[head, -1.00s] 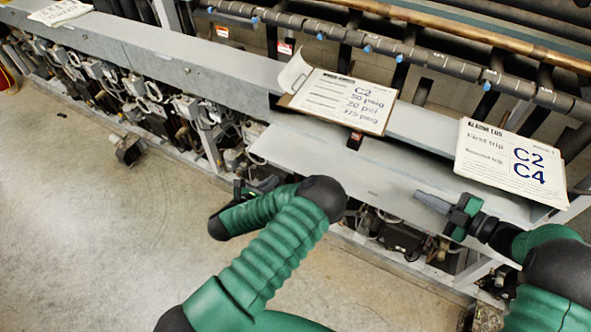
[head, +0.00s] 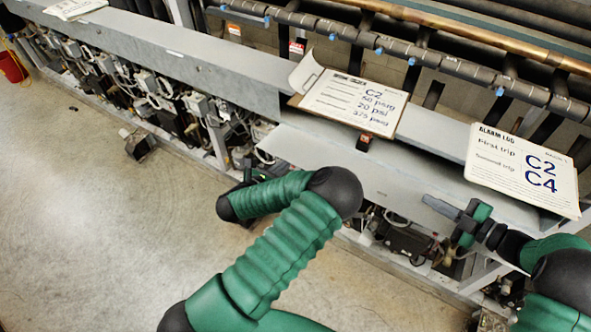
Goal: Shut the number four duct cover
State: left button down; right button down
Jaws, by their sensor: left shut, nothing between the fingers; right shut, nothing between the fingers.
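A flat grey duct cover (head: 360,178) hangs out open from the long grey duct, below the clipboard. No number four is readable on it. My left gripper (head: 248,176) is near the cover's left end, partly hidden behind my green forearm; its fingers look shut and empty, and I cannot tell whether they touch the cover. My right gripper (head: 440,207) is shut and empty, its thin fingers pointing left over or against the cover's right part near its front edge; contact is unclear.
A clipboard (head: 350,98) and an alarm log sheet (head: 523,170) lie on top of the duct (head: 190,66). Valves and wiring crowd the space beneath. Pipes run behind.

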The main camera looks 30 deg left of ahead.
jog(key=c, duration=1.5)
grip_release()
jog(key=shift+d, duration=0.1)
